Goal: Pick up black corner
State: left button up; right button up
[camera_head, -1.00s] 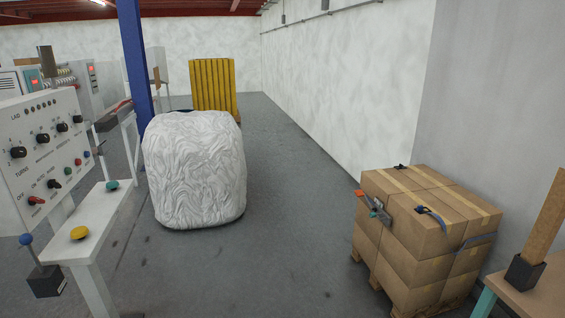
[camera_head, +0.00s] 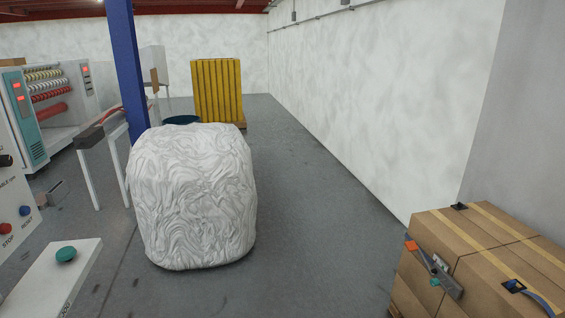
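A stack of brown cardboard boxes (camera_head: 480,238) stands at the lower right, cut off by the picture's edge. A small black corner piece (camera_head: 459,206) lies on its far top edge near the wall. A second black corner piece (camera_head: 514,286) sits on the top nearer to me, with a blue strap (camera_head: 538,296) running from it. Neither of my grippers shows in this view.
A large white wrapped bale (camera_head: 193,197) stands left of centre. A white stand with a green button (camera_head: 66,254) is at the lower left. A blue post (camera_head: 126,75) and yellow stack (camera_head: 217,90) stand beyond. Grey floor (camera_head: 310,240) is clear between bale and boxes.

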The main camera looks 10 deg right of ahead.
aim_at(460, 206)
jog(key=i+l+z, duration=0.15)
jog(key=i+z, duration=0.15)
jog(key=i, duration=0.2)
jog(key=i+z, duration=0.3)
jog(key=i, duration=0.25)
jog(key=i+j+z, duration=0.15)
jog(key=i+z, duration=0.2)
jog(key=i, duration=0.15)
jog(key=i+j+z, duration=0.3)
jog(key=i, duration=0.2)
